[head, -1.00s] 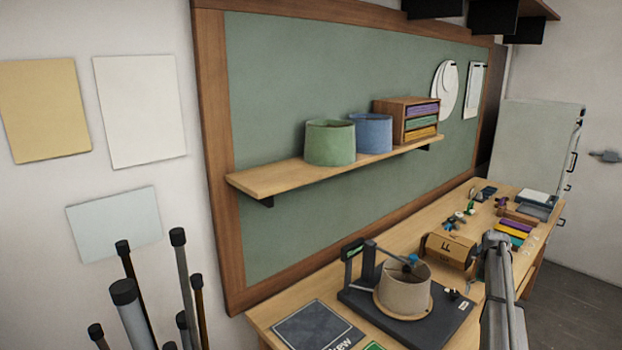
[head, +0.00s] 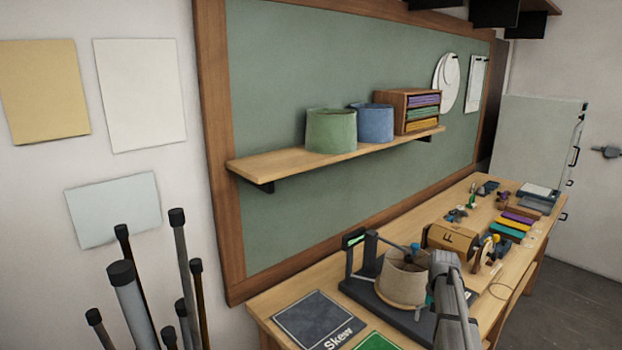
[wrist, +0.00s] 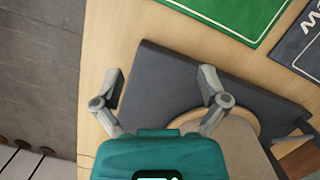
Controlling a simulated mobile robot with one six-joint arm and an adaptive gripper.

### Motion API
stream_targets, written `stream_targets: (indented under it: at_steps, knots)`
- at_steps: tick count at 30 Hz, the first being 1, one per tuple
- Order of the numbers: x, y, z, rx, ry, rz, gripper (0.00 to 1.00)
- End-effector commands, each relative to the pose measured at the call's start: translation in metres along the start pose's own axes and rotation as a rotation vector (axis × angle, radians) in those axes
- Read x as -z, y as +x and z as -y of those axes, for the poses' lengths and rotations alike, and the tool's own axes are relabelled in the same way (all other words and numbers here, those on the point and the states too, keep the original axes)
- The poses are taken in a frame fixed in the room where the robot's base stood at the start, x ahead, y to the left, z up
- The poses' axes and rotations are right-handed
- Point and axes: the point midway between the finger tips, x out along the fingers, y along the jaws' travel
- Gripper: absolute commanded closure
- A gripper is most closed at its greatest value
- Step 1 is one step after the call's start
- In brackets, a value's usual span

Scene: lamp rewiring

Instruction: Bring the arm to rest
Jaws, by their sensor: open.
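My gripper (wrist: 160,86) is open and empty in the wrist view, its two fingers wide apart over the edge of a dark base board (wrist: 170,72). A beige lampshade (wrist: 240,150) on a round wooden disc shows beside and below the right finger. In the head view my grey arm reaches over the front of the bench, covering part of the board's right side. The lampshade (head: 402,281) stands there on the board under a dark bracket arm (head: 392,244). My gripper's fingertips cannot be made out in the head view.
A green mat (wrist: 225,18) and a dark Skew mat (head: 312,320) lie on the bench. A wooden box (head: 450,240) and several small parts lie farther along it. A shelf (head: 290,171) with a green shade (head: 331,132) and a blue shade (head: 373,125) hangs behind. Upright poles stand at left.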

Motion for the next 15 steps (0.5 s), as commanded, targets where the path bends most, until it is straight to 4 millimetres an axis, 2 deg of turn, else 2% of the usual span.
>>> stream_targets:
  at_steps: [1, 3, 9, 15]
  knots:
    - [-0.030, 0.020, 0.014, -0.008, -0.039, -0.019, 0.07]
    - [-0.056, 0.034, 0.030, -0.018, -0.087, -0.046, 0.07]
    - [-0.129, 0.075, 0.066, -0.043, -0.226, -0.122, 0.07]
    - [-0.188, 0.105, 0.087, -0.060, -0.344, -0.185, 0.07]
